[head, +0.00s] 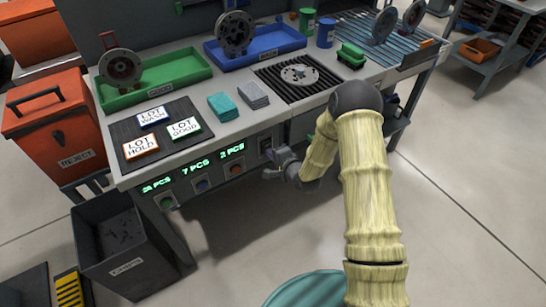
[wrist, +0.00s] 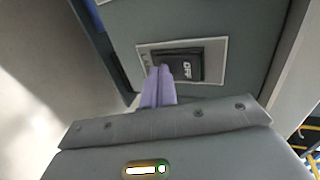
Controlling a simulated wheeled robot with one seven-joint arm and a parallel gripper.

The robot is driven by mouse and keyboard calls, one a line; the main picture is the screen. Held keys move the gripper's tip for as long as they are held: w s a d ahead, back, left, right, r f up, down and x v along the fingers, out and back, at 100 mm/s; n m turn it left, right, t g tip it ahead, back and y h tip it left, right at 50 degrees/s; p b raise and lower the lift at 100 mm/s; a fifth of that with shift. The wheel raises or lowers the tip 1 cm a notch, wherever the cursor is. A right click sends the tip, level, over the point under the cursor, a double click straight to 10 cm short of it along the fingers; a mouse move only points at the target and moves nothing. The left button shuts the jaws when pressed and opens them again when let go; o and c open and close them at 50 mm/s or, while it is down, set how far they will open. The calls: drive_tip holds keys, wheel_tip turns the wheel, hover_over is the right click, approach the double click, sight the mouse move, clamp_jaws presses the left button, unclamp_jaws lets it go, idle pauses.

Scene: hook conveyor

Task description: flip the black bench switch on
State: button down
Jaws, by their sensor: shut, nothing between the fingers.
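The black bench switch (wrist: 183,66) is a rocker in a light metal plate on the bench front. In the wrist view its face shows white lettering that looks like OFF. In the head view the switch (head: 265,146) is on the front panel, right of the lit counters. My gripper (wrist: 163,72) is shut and empty. Its purple fingertips overlap the left part of the switch in the wrist view; I cannot tell whether they touch it. In the head view my gripper (head: 268,160) is in front of the panel beside the switch.
Lit counters (head: 195,168) with coloured buttons are left of the switch. A dark scrap bin (head: 125,245) stands on the floor at lower left, and a red reject box (head: 55,125) is at the left. The bench top above holds trays and cards.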

drive_tip(key=shift+r, duration=0.1)
drive_tip(key=shift+r+p, duration=0.7)
drive_tip(key=shift+r, duration=0.1)
drive_tip(key=shift+d, duration=0.1)
drive_tip(key=p+v, duration=0.1)
drive_tip(key=v, duration=1.2)
drive_tip(key=shift+s+d+p, duration=0.15)
drive_tip(key=shift+s+p, duration=0.15)
drive_tip(key=shift+s, duration=0.05)
drive_tip(key=shift+f, duration=0.1)
drive_tip(key=shift+w, duration=0.1)
